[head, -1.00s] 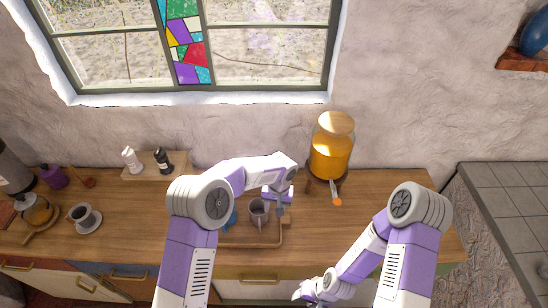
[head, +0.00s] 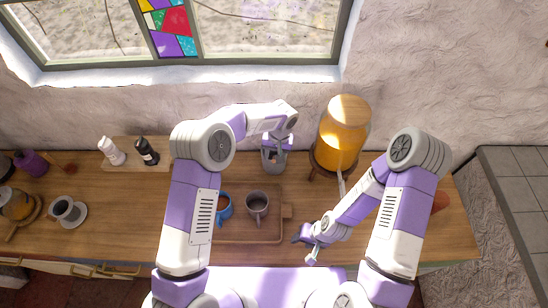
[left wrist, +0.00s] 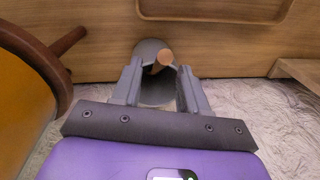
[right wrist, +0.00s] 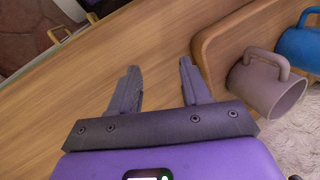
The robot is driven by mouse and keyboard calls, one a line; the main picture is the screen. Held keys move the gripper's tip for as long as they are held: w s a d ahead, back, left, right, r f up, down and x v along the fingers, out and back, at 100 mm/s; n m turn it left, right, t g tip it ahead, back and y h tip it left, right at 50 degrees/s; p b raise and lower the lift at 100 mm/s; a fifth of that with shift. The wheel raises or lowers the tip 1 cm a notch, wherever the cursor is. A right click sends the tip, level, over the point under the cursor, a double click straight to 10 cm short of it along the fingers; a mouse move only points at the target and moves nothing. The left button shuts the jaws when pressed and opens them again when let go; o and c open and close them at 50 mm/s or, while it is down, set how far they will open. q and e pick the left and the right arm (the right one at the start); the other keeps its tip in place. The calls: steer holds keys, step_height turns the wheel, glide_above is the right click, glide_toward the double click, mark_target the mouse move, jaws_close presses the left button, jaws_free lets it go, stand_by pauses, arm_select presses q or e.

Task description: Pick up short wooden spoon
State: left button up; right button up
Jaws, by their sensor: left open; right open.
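A wooden handle end (left wrist: 162,60) sticks up from a grey cylindrical holder (left wrist: 152,48) in the left wrist view; the rest of it is hidden, so I cannot tell its length. The holder (head: 273,166) stands at the back of the counter in the head view. My left gripper (left wrist: 160,78) is open over the holder, with one finger on each side of the handle end. It appears also in the head view (head: 275,152). My right gripper (head: 304,249) is open and empty near the counter's front edge, and in its wrist view (right wrist: 160,68) only bare wood lies between the fingers.
A wooden tray (head: 246,239) holds a grey mug (head: 257,203) and a blue mug (head: 223,207) in front of the holder. A large orange-filled jar dispenser (head: 342,135) stands right of my left gripper. White and black bottles (head: 147,150) stand left, below the window.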

arm_select(q)
steer(key=f+b, duration=0.1)
steer(key=f, duration=0.3)
steer(key=shift+a, duration=0.2)
steer(key=shift+w, duration=0.1)
jaws_close()
steer(key=shift+r, duration=0.1)
